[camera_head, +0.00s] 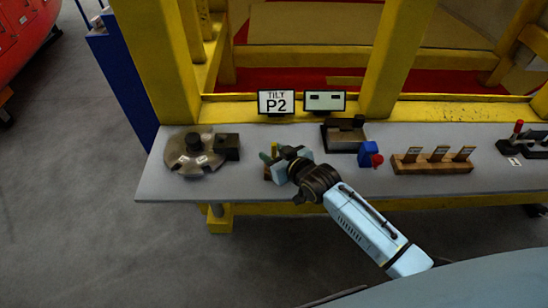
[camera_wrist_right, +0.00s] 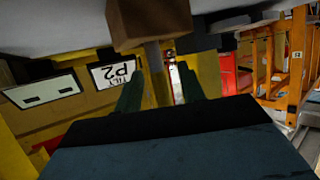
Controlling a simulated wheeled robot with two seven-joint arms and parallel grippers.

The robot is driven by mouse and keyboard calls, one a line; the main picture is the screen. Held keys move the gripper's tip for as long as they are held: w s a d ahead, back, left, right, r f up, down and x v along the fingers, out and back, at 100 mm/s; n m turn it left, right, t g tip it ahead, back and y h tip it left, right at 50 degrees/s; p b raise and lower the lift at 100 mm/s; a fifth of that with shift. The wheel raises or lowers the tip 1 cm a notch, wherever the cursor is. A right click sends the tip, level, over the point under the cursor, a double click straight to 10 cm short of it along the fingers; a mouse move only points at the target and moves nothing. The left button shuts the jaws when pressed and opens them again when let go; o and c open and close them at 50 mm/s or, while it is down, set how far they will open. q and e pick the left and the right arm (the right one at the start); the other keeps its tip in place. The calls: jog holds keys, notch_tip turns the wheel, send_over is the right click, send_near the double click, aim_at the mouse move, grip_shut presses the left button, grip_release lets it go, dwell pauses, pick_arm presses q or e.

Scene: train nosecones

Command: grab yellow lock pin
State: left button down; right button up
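The yellow lock pin (camera_head: 274,147) stands on the grey bench, partly hidden by my right gripper (camera_head: 271,156). In the right wrist view, which is upside down, a brown wooden block (camera_wrist_right: 150,22) holds a grey shaft (camera_wrist_right: 153,56). The pin's yellow part (camera_wrist_right: 160,88) appears to continue from that shaft, between the two dark green fingers of my right gripper (camera_wrist_right: 159,88). Gaps show on both sides of it, so the fingers look open and around it. Yellow background makes its edges hard to tell. My left gripper is not in view.
A round metal disc (camera_head: 193,152) lies left of the gripper. A dark box device (camera_head: 343,135) and a blue block with a red knob (camera_head: 369,154) stand to the right. A wooden rack (camera_head: 433,166) is further right. Yellow posts and a P2 sign (camera_head: 276,102) stand behind.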

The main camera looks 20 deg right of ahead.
grip_shut()
